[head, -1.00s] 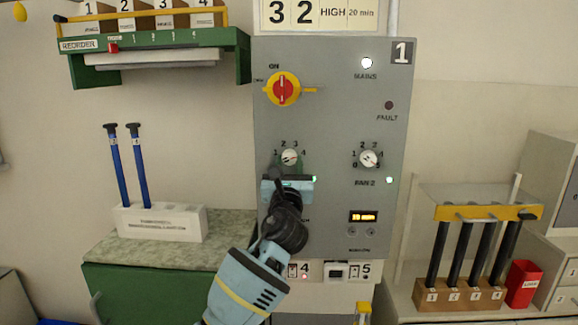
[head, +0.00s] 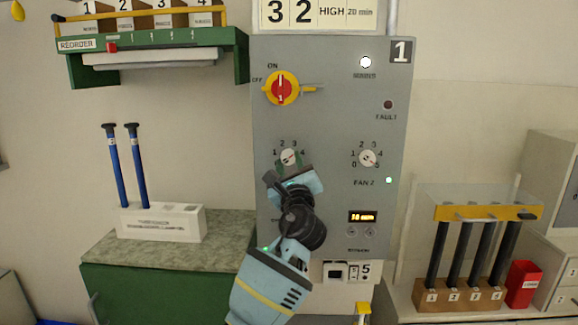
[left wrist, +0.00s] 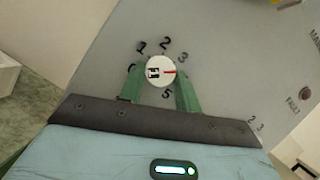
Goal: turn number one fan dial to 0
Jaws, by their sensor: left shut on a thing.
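The number one fan dial (head: 288,157) is a round white knob on the grey panel (head: 330,120), left of the FAN 2 dial (head: 368,158). My left gripper (head: 290,168) reaches up to it from below. In the left wrist view the two green fingers (left wrist: 161,92) are shut on the sides of the dial (left wrist: 160,71). My right gripper is not in view.
A red and yellow mains switch (head: 282,89) is above the dial. A timer display (head: 362,217) sits at lower right. A bench with a white block (head: 162,223) holding blue rods is on the left; a rack of black rods (head: 465,250) is on the right.

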